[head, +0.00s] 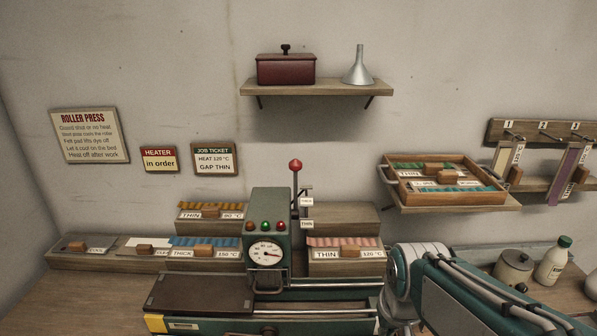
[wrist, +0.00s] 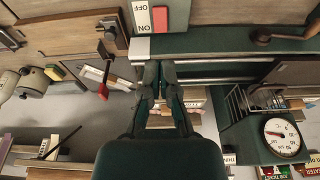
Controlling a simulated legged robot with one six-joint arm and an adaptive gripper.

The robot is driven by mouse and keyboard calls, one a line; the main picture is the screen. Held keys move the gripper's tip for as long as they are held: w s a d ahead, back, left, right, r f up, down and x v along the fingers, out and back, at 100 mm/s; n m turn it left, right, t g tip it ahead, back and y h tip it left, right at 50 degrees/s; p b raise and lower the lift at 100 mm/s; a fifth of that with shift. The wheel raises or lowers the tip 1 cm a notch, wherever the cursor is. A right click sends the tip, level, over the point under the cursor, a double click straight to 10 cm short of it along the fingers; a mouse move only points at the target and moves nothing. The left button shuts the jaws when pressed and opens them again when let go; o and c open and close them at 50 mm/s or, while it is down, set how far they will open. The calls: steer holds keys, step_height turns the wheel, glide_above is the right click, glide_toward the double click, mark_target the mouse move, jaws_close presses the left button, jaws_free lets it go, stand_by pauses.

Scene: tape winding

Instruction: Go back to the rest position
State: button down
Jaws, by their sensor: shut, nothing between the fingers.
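My gripper (wrist: 159,72) shows in the wrist view with its two dark fingers together and nothing between them. It hangs in front of the green roller press, near the steel bars. In the head view my arm reaches in from the lower right, and the gripper is hidden there. The roller press (head: 270,225) stands in the middle of the bench, with a round dial (head: 265,254), coloured lamps and a red-knobbed lever (head: 295,166). The dial also shows in the wrist view (wrist: 282,137).
An OFF/ON switch (wrist: 142,17) lies close beyond my fingertips. Labelled strip holders (head: 345,253) flank the press. A wooden tray (head: 445,198) sits on the right shelf, and bottles (head: 553,262) stand at the right. A high shelf (head: 316,88) holds a red box and a funnel.

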steer(key=s+r+t, duration=0.3)
steer(key=s+r, duration=0.2)
steer(key=s, duration=0.3)
steer(key=shift+s+r, duration=0.2)
steer(key=shift+r, duration=0.05)
stand_by(0.5)
